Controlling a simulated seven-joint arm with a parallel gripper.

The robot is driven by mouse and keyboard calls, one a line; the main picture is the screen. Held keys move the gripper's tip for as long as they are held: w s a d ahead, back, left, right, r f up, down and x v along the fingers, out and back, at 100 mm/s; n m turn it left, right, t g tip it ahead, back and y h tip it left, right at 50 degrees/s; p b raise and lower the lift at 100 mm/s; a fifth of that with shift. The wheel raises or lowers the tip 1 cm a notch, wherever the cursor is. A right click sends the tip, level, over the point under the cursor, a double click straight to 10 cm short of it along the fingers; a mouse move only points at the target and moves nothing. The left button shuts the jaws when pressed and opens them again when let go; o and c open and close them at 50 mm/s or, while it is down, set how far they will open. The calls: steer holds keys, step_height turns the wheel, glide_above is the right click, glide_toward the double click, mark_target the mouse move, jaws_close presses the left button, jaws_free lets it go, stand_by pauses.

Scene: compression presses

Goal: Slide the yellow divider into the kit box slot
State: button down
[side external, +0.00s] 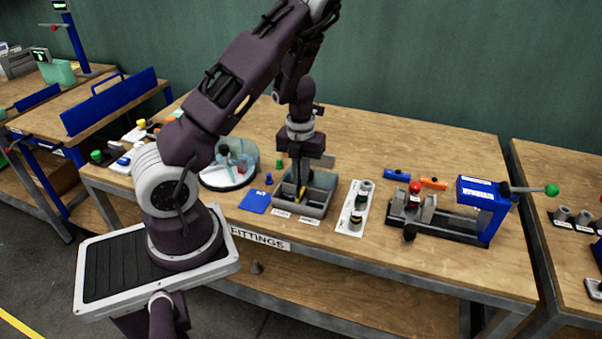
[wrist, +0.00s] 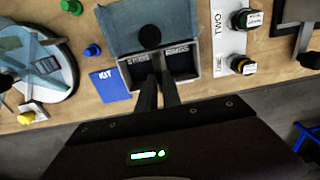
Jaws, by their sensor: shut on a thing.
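The grey kit box (side external: 318,209) stands on the bench with its top open. In the wrist view the kit box (wrist: 197,66) shows two dark compartments with small labels. A blue-grey panel with a round black knob (wrist: 149,37) is at its far side. My gripper (side external: 299,184) points down at the middle of the box, its fingers narrowly spaced. A small bit of the yellow divider (side external: 301,193) shows at the fingertips, inside the box outline. My fingers hide most of it, so how deep it sits and whether it is in the slot cannot be told.
A blue KIT card (side external: 256,201) lies left of the box, with green and blue pegs behind it. A round clear-walled tray (side external: 229,174) is further left. A white strip with cylinders (side external: 351,219) and a blue press (side external: 478,206) stand to the right.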

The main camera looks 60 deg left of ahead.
steer(key=shift+f, duration=0.5)
steer(key=c, duration=1.5)
jaws_free()
steer(key=shift+o, duration=0.2)
step_height(320, 180, up, 7)
steer(key=shift+r, duration=0.1)
